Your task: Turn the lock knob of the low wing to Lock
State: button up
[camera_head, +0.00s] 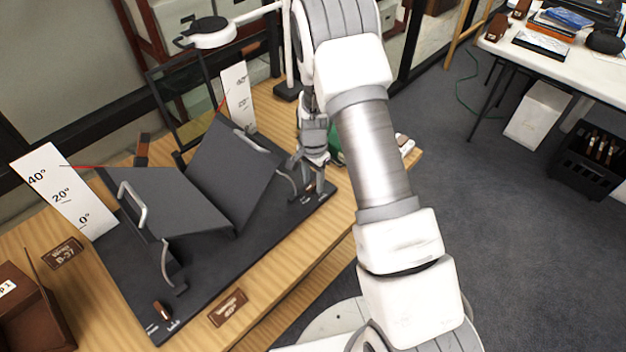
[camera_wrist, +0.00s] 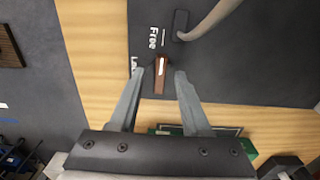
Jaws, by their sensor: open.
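The black cradle has a left wing (camera_head: 165,195) and a steeper-looking right wing (camera_head: 235,165). My gripper (camera_head: 312,186) is pointed down at the base's right end, beside the right wing. In the wrist view my gripper (camera_wrist: 162,74) is open, its fingers on either side of a brown lock knob (camera_wrist: 161,84), with a gap on both sides. The knob's white line lies along the picture's upright, in line with the tick beside "Free". The "Lock" label (camera_wrist: 135,66) is partly hidden by the left finger. A second brown knob (camera_head: 162,309) stands at the base's front left corner.
White angle scales stand at the left (camera_head: 63,190) and at the back (camera_head: 238,95). A curved grey rod (camera_wrist: 210,18) rises close to the knob. A green object (camera_wrist: 175,130) lies beside the base. Brown plaques (camera_head: 228,308) and a brown box (camera_head: 30,310) are on the wooden table.

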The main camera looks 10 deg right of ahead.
jog(key=shift+f, duration=0.15)
grip_shut()
dwell(0.5)
jog(key=n+b, duration=0.2)
jog(key=n, duration=0.1)
jog(key=shift+f+n+b, duration=0.1)
jog(key=shift+n+b, duration=0.25)
jog(key=shift+n, duration=0.05)
jog(key=n+b, duration=0.2)
jog(key=n, duration=0.3)
jog(key=shift+n, duration=0.3)
jog(key=n+b, duration=0.1)
jog(key=n, duration=0.3)
jog(key=shift+n+b, duration=0.35)
jog(key=shift+n, duration=1.85)
